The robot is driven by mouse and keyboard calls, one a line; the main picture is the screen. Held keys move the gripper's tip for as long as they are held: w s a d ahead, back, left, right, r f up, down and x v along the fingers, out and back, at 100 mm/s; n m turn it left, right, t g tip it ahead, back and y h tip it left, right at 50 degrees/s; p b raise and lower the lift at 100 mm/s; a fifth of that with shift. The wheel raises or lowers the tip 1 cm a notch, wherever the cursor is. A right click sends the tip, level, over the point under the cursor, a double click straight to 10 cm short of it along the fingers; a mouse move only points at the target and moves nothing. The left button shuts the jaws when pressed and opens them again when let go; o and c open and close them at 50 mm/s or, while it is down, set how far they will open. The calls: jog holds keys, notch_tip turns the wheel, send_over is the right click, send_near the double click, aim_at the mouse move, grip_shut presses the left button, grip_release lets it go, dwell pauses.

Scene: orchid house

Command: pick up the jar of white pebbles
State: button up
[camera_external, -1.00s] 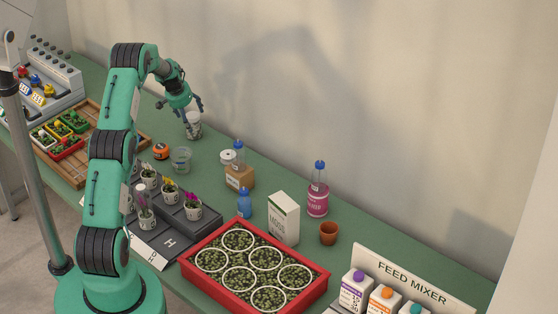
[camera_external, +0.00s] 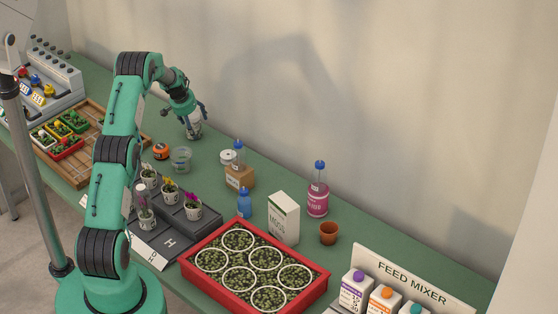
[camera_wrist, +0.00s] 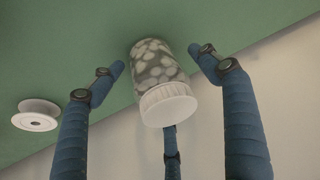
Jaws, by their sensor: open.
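The jar of white pebbles (camera_wrist: 155,65) is clear with a ribbed white lid, and it stands on the green bench. In the external view the jar (camera_external: 194,131) is at the back of the bench, partly hidden by my fingers. My gripper (camera_external: 193,121) is open and has come down over the jar from above. In the wrist view the blue fingers of my gripper (camera_wrist: 157,72) are spread around the jar, one at the left, one at the right and one behind the lid. Gaps show at the left and right fingertips; I cannot tell whether the third finger touches.
A white spool (camera_wrist: 37,115) lies left of the jar in the wrist view. In the external view an orange item (camera_external: 161,151) and a clear beaker (camera_external: 181,159) stand nearby. A wooden tray (camera_external: 90,112) is to the left. The wall is close behind.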

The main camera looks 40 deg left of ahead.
jog(key=c, duration=1.5)
jog(key=shift+r, duration=0.15)
jog(key=shift+r+p, duration=0.75)
jog(key=shift+r, duration=4.15)
